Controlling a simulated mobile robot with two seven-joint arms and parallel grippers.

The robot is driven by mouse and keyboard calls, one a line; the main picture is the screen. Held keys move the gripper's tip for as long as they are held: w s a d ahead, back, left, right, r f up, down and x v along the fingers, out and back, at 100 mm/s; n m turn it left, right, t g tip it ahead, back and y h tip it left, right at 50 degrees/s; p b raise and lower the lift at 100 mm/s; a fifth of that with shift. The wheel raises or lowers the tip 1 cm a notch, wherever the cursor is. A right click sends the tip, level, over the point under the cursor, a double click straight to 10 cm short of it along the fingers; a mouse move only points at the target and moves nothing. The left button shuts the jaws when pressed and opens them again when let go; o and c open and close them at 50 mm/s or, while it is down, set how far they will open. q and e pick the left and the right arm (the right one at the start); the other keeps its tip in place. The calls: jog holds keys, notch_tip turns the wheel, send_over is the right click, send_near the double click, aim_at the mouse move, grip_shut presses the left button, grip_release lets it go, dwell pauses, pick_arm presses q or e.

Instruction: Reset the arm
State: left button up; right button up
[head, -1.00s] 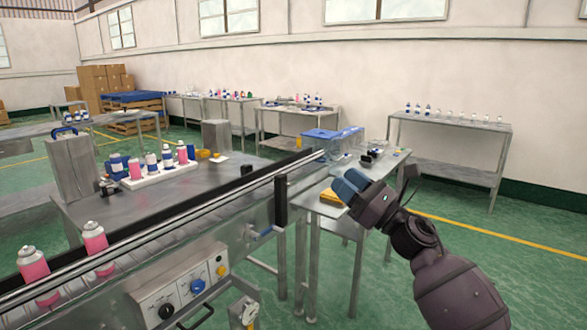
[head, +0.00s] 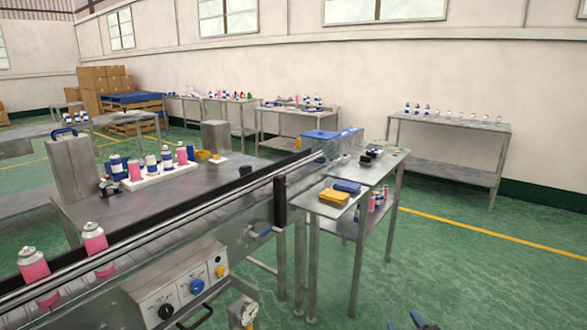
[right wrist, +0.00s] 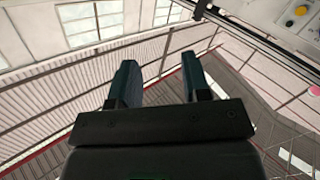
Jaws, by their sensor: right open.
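My right gripper (head: 407,322) shows only by its blue fingertips at the bottom edge of the head view, low and to the right of the conveyor. In the right wrist view its two dark fingers (right wrist: 160,65) stand apart with nothing between them. They point up against the windows and ribbed wall. The rest of the right arm is almost wholly out of the head view. My left gripper is not in view.
A conveyor (head: 240,200) with pink cans (head: 95,240) crosses the left front. A side table (head: 325,210) holds a yellow pad (head: 333,197) and a blue pad (head: 347,187). Green floor (head: 470,260) is open on the right.

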jog(key=s+d+f+m+g+h, duration=0.1)
jog(key=s+d+f+m+g, duration=0.1)
jog(key=s+f, duration=0.7)
jog(key=s+d+f+m+g+h, duration=0.1)
jog(key=s+f+g, duration=0.3)
jog(key=s+f, duration=0.5)
jog(key=s+d+m, duration=0.1)
jog(key=s, duration=0.6)
jog(key=shift+s+d+m, duration=0.3)
jog(key=shift+s+m, duration=0.05)
jog(key=shift+m, duration=0.05)
